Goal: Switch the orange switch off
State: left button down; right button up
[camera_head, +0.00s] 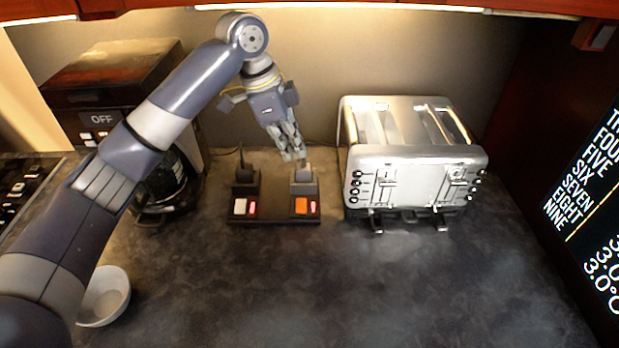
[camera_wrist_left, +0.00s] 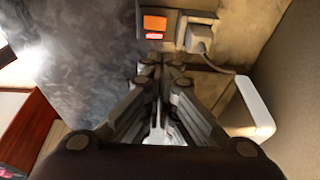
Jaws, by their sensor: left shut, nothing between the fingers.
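The orange switch (camera_head: 301,206) is on the right half of a dark two-socket power strip (camera_head: 272,217) on the counter, with a small red light beside it. In the left wrist view the orange switch (camera_wrist_left: 154,23) is at the top, just beyond my fingertips. A grey plug (camera_head: 303,174) sits in the socket behind it. My left gripper (camera_head: 292,156) points down above that plug, with its fingers shut and empty. The fingertips also show in the left wrist view (camera_wrist_left: 163,61), apart from the switch. I cannot tell which way the switch is tipped. My right gripper is out of view.
A white switch (camera_head: 240,207) with its own red light is on the strip's left half, with another plug behind. A silver toaster (camera_head: 412,165) stands close on the right. A coffee maker (camera_head: 125,90) and a white bowl (camera_head: 104,297) are left. The front counter is clear.

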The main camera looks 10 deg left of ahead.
pick_arm(q)
jog(key=p, duration=0.4)
send_over(311, 203)
jog(key=a, duration=0.1)
jog(key=f, duration=1.2)
jog(key=shift+s, duration=0.35)
jog(key=shift+f, duration=0.7)
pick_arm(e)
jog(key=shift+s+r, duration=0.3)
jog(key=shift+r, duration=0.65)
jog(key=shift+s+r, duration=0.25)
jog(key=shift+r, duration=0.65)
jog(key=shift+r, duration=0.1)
pick_arm(q)
jog(key=shift+w+f, duration=0.15)
jog(key=shift+f, duration=0.1)
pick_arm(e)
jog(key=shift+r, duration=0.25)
